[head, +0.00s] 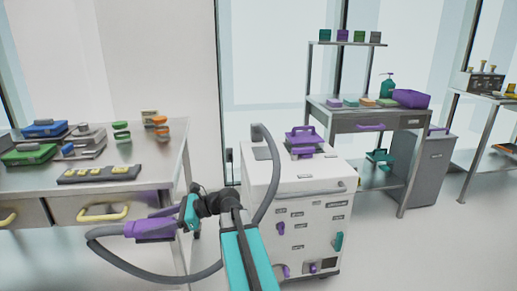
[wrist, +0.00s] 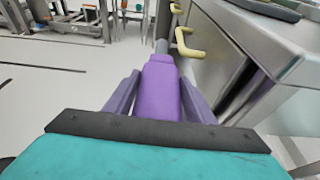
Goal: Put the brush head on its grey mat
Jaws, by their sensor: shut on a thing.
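My gripper (head: 172,218) is shut on a purple piece (head: 146,229) at the end of a grey hose, held off the floor in front of the left table. In the wrist view the purple piece (wrist: 160,92) lies between the two purple-grey fingers, and the grey hose leaves its far end. I cannot tell for sure whether this piece is the brush head; no bristles show. A flat grey patch (head: 262,153) lies on top of the white cart beside the hose's upright end; I cannot tell whether it is the grey mat.
The white cart (head: 300,190) stands right of my arm, with a purple handled case (head: 305,137) on top. The hose (head: 150,275) loops low. The left steel table (head: 165,165) has yellow-handled drawers and cases. A shelf bench (head: 365,115) stands behind right. Floor at right is clear.

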